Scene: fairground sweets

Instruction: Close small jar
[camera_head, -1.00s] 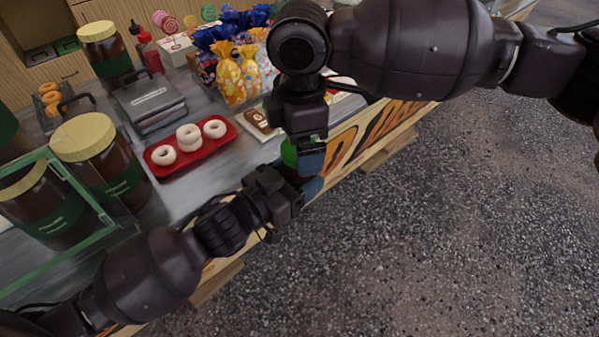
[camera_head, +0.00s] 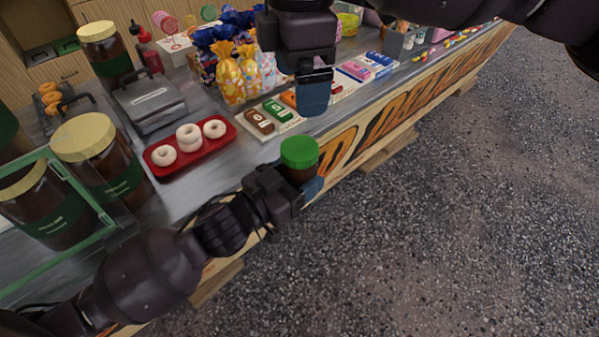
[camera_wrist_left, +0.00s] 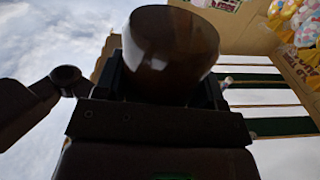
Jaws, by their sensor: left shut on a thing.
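The small jar (camera_head: 302,174) is dark brown with a green lid (camera_head: 299,151) on its top. My left gripper (camera_head: 304,187) is shut on the jar's body and holds it upright in front of the counter's edge. In the left wrist view the jar (camera_wrist_left: 171,48) fills the space between the fingers. Whether the lid is fully tight cannot be seen. My right gripper (camera_head: 314,96) points down above and slightly right of the jar, apart from the lid. Its fingers overlap from this angle, so their opening is hidden.
A red tray (camera_head: 190,163) with white doughnuts lies on the counter to the left. Large brown jars (camera_head: 104,166) stand farther left. The floor in front is clear.

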